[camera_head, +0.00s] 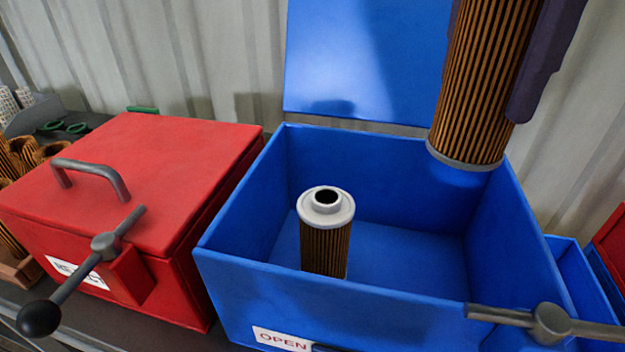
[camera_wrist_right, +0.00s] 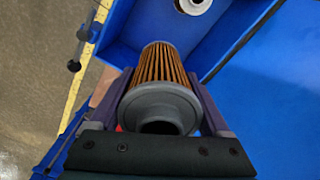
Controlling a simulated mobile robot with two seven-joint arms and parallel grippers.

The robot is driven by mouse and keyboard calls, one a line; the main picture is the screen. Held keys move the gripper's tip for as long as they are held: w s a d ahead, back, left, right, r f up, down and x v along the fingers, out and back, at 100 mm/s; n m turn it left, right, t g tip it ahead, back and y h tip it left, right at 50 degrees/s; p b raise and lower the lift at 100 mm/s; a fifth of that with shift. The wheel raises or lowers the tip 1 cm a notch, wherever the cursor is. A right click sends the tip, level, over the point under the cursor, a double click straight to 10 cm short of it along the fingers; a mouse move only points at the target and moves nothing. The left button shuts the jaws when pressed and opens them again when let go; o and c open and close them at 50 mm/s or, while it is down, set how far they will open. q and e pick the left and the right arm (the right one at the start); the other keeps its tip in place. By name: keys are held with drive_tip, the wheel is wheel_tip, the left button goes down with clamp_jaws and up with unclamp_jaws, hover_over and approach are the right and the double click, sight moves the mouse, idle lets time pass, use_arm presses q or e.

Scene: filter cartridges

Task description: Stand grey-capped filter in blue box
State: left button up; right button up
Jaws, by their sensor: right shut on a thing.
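The grey-capped filter (camera_head: 482,85) has brown pleats and hangs upright above the back right part of the blue box. Its grey cap (camera_wrist_right: 160,105) shows in the right wrist view. A white-capped filter (camera_head: 326,235) stands upright inside, left of the middle. My left gripper is not in view.
A closed red box (camera_head: 140,185) with a handle and a lever stands left of the blue box. A lever (camera_head: 550,322) sticks out at the blue box's front right. The right part of the box floor is clear. Several brown filters (camera_head: 20,155) stand at far left.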

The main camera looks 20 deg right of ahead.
wheel_tip(320, 180, down, 2)
drive_tip(key=shift+w+f+m+b, duration=0.1)
drive_tip(key=shift+f+m+b, duration=0.1)
drive_tip(key=shift+m+b, duration=0.5)
drive_tip(key=shift+f, duration=0.25)
wheel_tip(320, 180, down, 19)
drive_tip(key=shift+r+b, duration=0.1)
drive_tip(key=shift+b, duration=0.7)
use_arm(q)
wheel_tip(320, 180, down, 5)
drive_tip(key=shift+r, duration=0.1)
use_arm(e)
drive_tip(key=shift+f, duration=0.25)
drive_tip(key=shift+f, duration=0.1)
drive_tip(key=o, duration=1)
drive_tip(key=shift+f, duration=0.1)
drive_tip(key=shift+o, duration=1.4)
drive_tip(key=shift+d, duration=0.1)
